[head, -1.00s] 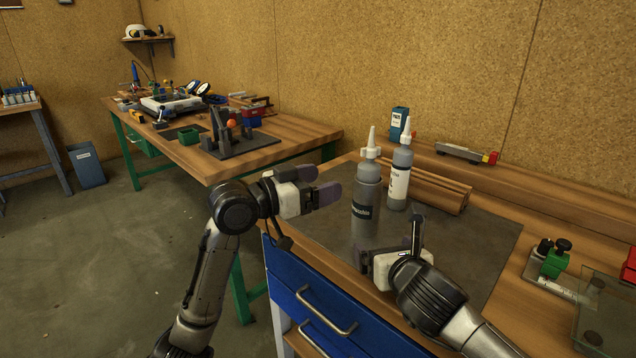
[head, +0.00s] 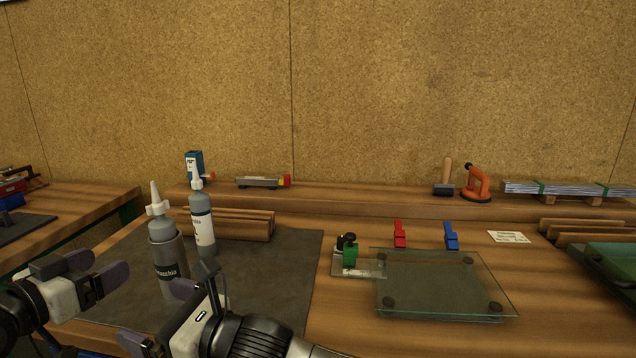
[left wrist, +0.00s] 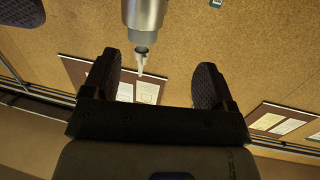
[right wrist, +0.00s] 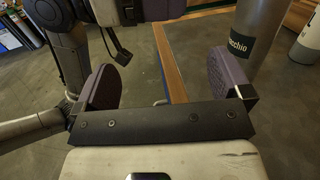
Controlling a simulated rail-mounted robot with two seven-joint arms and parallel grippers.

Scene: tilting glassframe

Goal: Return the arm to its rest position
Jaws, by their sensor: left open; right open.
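My left gripper (head: 112,274) is at the lower left of the head view, left of the dark grey bottle. In the left wrist view its two fingers (left wrist: 155,85) stand wide apart with nothing between them. My right gripper (head: 165,325) is at the bottom of the head view, in front of the dark bottle. In the right wrist view its fingers (right wrist: 168,88) are apart and empty. The dark grey bottle (head: 166,262) with a white nozzle stands upright on the dark mat. It also shows in the right wrist view (right wrist: 245,42), beyond the right finger.
A lighter bottle (head: 202,222) stands just behind the dark one.

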